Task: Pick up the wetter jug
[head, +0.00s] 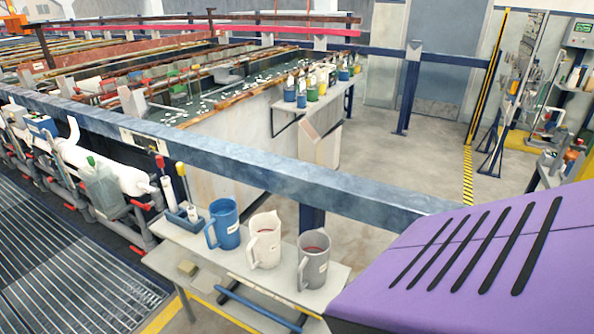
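Three jugs stand upright in a row on a small light bench (190,262) in the head view. The left one is a blue jug (226,224), the middle one is a cream-white jug (265,243), and the right one is a grey jug (318,268). Neither gripper is in view.
A blue-grey rail (290,180) runs just behind the jugs. A small blue-grey holder (183,216) with upright tools stands left of them. A table with several pots (312,92) is farther back. Open floor (420,150) lies beyond the rail.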

